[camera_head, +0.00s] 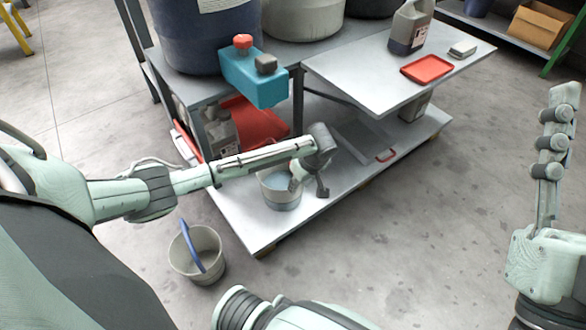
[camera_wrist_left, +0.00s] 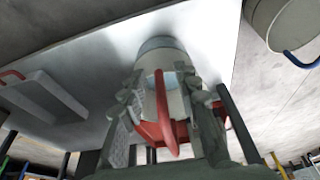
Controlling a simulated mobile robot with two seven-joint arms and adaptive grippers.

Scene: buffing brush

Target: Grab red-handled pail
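The red-handled pail (camera_head: 281,200), a grey-white bucket, stands upright on the lower shelf, partly hidden by my left arm and gripper. In the left wrist view the pail (camera_wrist_left: 157,47) lies straight ahead, with its red handle (camera_wrist_left: 160,100) standing between the fingers. My left gripper (camera_head: 308,186) is over the right side of the pail. In the left wrist view the gripper (camera_wrist_left: 166,100) is open, with a finger on each side of the handle and gaps showing. I cannot tell whether a finger touches the pail.
A pail with a blue handle (camera_head: 197,255) stands on the floor left of the shelf. A teal can (camera_head: 252,76) overhangs the upper shelf edge. A tray with a red handle (camera_head: 362,143) lies right on the lower shelf. The floor at front right is clear.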

